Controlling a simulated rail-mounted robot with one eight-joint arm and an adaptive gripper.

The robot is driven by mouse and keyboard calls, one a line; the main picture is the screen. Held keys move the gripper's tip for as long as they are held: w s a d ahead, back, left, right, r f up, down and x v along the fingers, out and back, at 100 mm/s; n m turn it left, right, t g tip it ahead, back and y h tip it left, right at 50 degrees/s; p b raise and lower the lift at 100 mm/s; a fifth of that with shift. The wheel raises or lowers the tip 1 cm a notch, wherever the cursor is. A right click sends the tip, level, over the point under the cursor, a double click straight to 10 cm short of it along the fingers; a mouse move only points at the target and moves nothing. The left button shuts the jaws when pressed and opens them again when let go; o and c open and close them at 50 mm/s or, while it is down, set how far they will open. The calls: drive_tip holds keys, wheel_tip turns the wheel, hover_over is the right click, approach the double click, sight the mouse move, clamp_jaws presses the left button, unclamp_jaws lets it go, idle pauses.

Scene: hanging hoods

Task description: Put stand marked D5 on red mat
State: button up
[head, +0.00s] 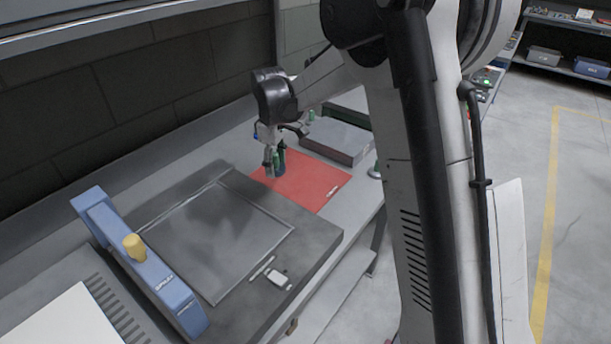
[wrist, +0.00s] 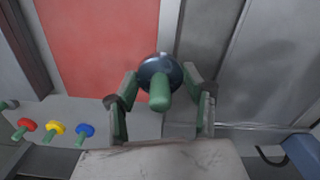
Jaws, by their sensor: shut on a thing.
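My gripper (head: 274,160) is over the back-left part of the red mat (head: 307,186) in the head view. In the wrist view my gripper (wrist: 160,88) is shut on a dark round stand (wrist: 153,69) with a green stem, one finger on each side. The stand shows small and dark between the fingers in the head view (head: 280,172). No D5 mark is readable on it. In the wrist view the red mat (wrist: 95,35) lies beyond the stand, which overlaps its right edge. I cannot tell whether the stand touches the surface.
A dark flat plate (head: 215,240) on a grey slab lies left of the mat, beside a blue bar (head: 150,272) with a yellow knob (head: 134,247). Red, yellow and blue knobs (wrist: 54,128) show in the wrist view.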

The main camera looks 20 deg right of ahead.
hover_over(302, 184)
wheel_tip(302, 184, down, 5)
drive_tip(key=shift+f, duration=0.2)
drive_tip(key=shift+f+b, duration=0.3)
drive_tip(key=shift+f, duration=1.65)
drive_tip(key=shift+f, duration=0.2)
drive_tip(key=o, duration=1.6)
drive_tip(key=shift+c, duration=0.2)
drive_tip(key=shift+r, duration=0.15)
